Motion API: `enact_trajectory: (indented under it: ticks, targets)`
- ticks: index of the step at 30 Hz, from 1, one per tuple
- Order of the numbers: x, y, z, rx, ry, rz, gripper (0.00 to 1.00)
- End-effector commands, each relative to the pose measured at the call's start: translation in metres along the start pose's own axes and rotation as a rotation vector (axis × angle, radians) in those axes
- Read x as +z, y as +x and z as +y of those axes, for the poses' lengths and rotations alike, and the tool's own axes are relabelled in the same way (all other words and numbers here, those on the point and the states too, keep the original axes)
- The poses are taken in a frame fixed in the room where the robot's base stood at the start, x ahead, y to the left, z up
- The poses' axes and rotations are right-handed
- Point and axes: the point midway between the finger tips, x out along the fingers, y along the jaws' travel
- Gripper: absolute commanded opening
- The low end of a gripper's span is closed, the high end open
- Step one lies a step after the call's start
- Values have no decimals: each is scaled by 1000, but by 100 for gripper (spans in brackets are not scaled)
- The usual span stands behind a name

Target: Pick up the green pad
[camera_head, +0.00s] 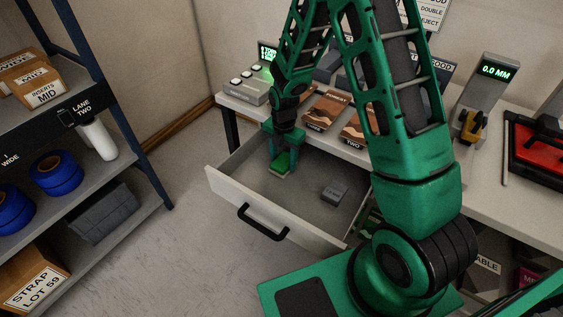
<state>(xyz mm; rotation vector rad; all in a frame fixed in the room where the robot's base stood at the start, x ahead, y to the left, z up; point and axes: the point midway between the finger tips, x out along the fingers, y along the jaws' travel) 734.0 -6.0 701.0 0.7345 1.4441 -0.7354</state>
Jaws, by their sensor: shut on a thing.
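The green pad (281,161) is in the open drawer (225,195), toward its back left side. My gripper (281,155) points down into the drawer and is shut on the green pad. The pad is small in view and partly covered by the fingers. I cannot tell whether it touches the drawer floor. A grey block (334,192) lies on the drawer floor to the right, apart from my gripper.
The drawer sits under a white worktop (480,180) holding a grey device with buttons (245,87), brown packets (325,110), a gauge reading 0.0 MM (480,95) and a red tray (540,150). A shelf rack (75,200) stands left. My arm hides part of the worktop.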

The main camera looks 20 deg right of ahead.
Motion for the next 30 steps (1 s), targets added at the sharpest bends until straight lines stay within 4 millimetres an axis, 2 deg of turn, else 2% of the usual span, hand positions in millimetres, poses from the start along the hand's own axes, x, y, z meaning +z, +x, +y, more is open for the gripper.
enact_trajectory:
  ticks: [5,10,21,30]
  targets:
    - [0,-15,1,3,0,-1,28]
    - [-3,-43,1,4,-2,-1,28]
    - [-76,-84,1,3,-4,-1,28]
    - [-109,-103,1,1,-1,0,28]
